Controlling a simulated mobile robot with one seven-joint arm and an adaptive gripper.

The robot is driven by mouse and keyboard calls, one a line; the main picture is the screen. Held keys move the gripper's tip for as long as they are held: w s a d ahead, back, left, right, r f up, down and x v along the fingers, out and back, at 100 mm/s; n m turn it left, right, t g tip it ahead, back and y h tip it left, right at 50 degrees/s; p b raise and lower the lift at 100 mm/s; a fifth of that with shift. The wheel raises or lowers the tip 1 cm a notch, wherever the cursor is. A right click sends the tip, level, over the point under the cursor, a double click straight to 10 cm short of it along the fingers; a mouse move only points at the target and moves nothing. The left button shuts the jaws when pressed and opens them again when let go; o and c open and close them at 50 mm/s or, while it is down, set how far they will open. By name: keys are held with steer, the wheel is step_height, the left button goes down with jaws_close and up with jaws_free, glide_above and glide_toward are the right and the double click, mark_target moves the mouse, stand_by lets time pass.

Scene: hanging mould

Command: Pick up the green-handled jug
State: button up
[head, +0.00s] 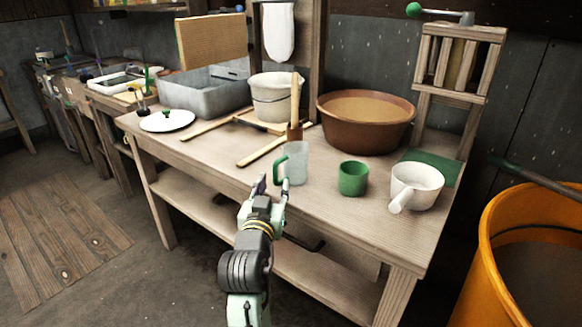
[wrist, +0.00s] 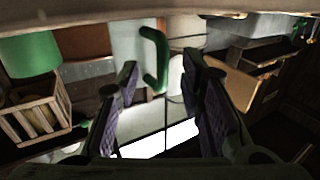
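The green-handled jug (head: 297,163) stands upright on the wooden bench, with a clear, pale body and its green handle (head: 279,170) on the left side. My gripper (head: 273,186) is just in front of the handle at the bench's front edge. In the wrist view, which looks upside down, the handle (wrist: 155,60) shows between the two spread fingers of my gripper (wrist: 160,75), with a gap on both sides. The pale jug body (wrist: 128,45) is beside it. The gripper is open and empty; I cannot tell how far the fingertips are from the handle.
A green cup (head: 353,178) and a white handled pot (head: 416,186) stand to the jug's right. A brown basin (head: 366,121) is behind. A wooden press (head: 455,70) stands at the right end.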

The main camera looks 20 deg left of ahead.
mark_target(275, 177)
steer(key=w, duration=0.1)
steer(key=w+p, duration=0.1)
steer(key=w, duration=0.1)
steer(key=shift+w+a+r, duration=0.35)
steer(key=shift+w+a, duration=0.05)
steer(key=shift+w+f, duration=0.1)
steer(key=shift+w, duration=0.3)
jaws_close()
